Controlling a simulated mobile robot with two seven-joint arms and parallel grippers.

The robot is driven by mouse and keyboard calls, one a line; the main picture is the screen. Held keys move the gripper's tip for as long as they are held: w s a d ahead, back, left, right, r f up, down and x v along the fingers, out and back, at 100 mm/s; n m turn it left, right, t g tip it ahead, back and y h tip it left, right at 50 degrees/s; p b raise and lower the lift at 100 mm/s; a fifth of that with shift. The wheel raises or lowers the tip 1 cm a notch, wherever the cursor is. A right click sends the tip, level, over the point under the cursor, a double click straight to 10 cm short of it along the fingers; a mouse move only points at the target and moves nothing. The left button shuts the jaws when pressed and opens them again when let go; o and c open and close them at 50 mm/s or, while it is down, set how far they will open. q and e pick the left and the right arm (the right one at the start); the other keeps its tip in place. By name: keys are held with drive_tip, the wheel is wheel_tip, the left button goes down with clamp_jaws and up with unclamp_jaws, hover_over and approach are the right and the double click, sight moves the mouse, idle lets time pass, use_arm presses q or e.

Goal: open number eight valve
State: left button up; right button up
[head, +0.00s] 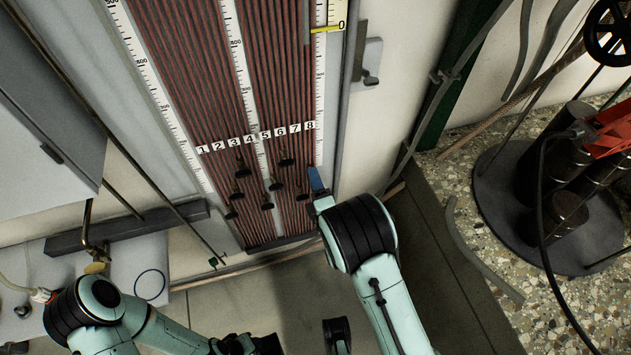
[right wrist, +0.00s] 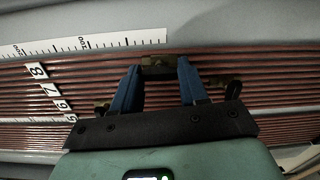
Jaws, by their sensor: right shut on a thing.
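The number eight valve (right wrist: 158,62) shows in the right wrist view as a small brass-coloured piece on the tube at the scale side, in line with the "8" label (right wrist: 37,70). My right gripper (right wrist: 158,72) is shut on it, one blue finger on each side. In the head view, my right gripper (head: 316,180) is at the right edge of the tube board, below the "8" label (head: 310,125); its body hides the valve there. How far the valve is turned cannot be made out. My left arm enters at the lower left, but its gripper is not visible.
The tube board (head: 190,75) carries several other dark valves (head: 267,205) close to the left of my right gripper. A grey cabinet (head: 45,160) stands at left. A round dark stand (head: 530,225) with cylinders is at right. Floor (head: 460,290) shows below.

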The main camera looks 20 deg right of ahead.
idle(0.4)
drive_tip(key=o, duration=1)
drive_tip(key=shift+o, duration=0.2)
use_arm(q)
drive_tip(key=shift+s+d+r+p, duration=0.3)
drive_tip(key=shift+s+r+p, duration=0.15)
drive_tip(key=shift+s, duration=0.15)
use_arm(e)
drive_tip(key=s, duration=1.3)
drive_tip(key=shift+s+d, duration=0.2)
